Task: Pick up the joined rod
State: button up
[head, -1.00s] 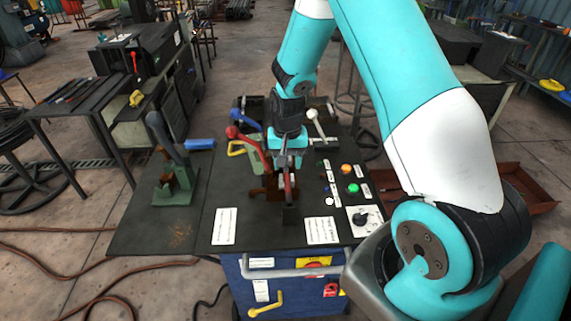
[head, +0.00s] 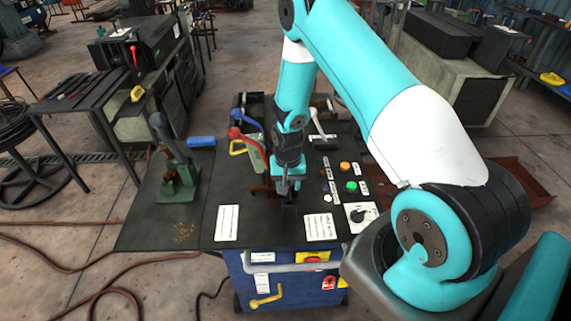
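My gripper (head: 287,188) points down over the middle of the dark bench top, among the parts of the clamping device. Its fingers are small and dark against the dark parts, so whether they are open or shut does not show. A brown jaw piece (head: 262,190) shows just left of the gripper, and a dark upright block (head: 289,212) stands just in front of it. I cannot make out the joined rod; the gripper and arm cover the middle of the device.
Red (head: 240,138), blue (head: 244,119) and white-knobbed (head: 314,115) levers stand close behind and beside the arm. A green hand tool (head: 178,180) stands at left. Buttons (head: 352,187) and a rotary switch (head: 361,215) lie at right.

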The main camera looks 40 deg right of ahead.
grip_shut()
jog(key=shift+r, duration=0.15)
